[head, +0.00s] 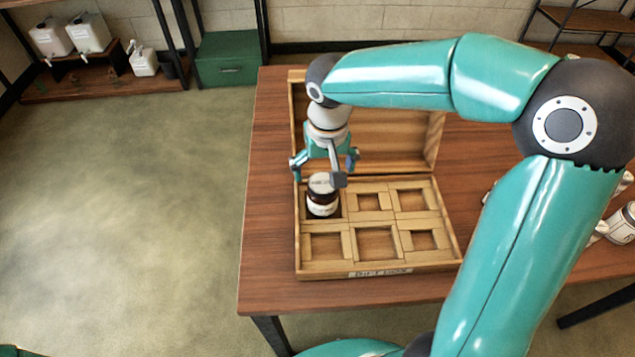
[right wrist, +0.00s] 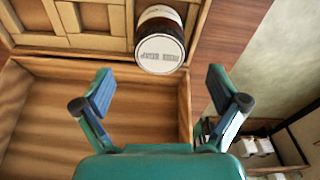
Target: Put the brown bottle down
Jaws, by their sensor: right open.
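The brown bottle (head: 322,197), dark with a white lid and a pale label, stands in the back left compartment of the wooden box (head: 378,268). In the right wrist view the bottle (right wrist: 160,42) shows lid-on, with printed text on the lid, beyond the fingertips. My right gripper (head: 326,165) is above and just behind the bottle. In the right wrist view its two fingers (right wrist: 161,85) are spread wide with nothing between them. My left gripper is not in view.
The box's raised lid (head: 432,135) stands behind the compartments, close to my right gripper. The other compartments look empty. The brown table (head: 262,215) has bare room left of the box. White items (head: 622,224) lie at the right, partly hidden by my right arm.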

